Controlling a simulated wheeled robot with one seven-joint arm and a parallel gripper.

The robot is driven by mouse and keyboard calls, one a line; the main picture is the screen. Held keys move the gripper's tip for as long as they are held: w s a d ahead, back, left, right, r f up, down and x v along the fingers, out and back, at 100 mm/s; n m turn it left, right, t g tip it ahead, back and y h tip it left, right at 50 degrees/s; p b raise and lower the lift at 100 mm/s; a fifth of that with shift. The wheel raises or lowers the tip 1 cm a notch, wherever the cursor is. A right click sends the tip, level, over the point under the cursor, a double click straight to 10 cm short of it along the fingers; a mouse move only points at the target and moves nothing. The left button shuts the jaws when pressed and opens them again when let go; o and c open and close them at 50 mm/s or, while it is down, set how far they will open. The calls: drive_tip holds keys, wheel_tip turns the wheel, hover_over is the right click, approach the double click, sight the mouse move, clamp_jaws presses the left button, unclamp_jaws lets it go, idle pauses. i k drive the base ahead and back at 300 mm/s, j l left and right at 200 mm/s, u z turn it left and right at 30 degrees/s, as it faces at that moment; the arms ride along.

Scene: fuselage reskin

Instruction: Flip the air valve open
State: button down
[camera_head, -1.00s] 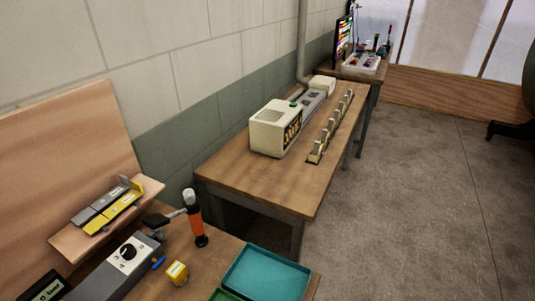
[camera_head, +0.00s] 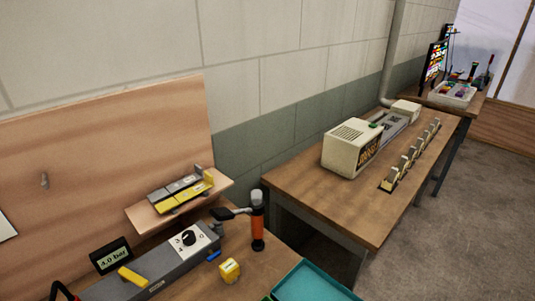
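A long grey box (camera_head: 165,270) lies on the near bench. On it are a white plate with a black dial (camera_head: 189,238) and a yellow lever (camera_head: 132,276) lying at a slant. A small blue piece (camera_head: 214,256) sticks out by its right end. I cannot tell for sure which of these is the air valve, nor whether it is open. A black display (camera_head: 111,257) reading 4.0 bar stands behind the box. My gripper is not in view.
An orange tool with a grey head (camera_head: 257,222) stands right of the box, near a yellow cube (camera_head: 229,270) and a teal tray (camera_head: 315,283). A shelf (camera_head: 212,191) holds yellow and grey blocks. A second bench (camera_head: 335,213) bears a beige machine (camera_head: 351,148). Open floor lies at right.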

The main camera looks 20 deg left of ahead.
sight(127, 275)
drive_tip(key=i+u, duration=0.15)
drive_tip(key=u, duration=0.35)
drive_tip(key=i+u, duration=0.15)
drive_tip(key=u, duration=0.35)
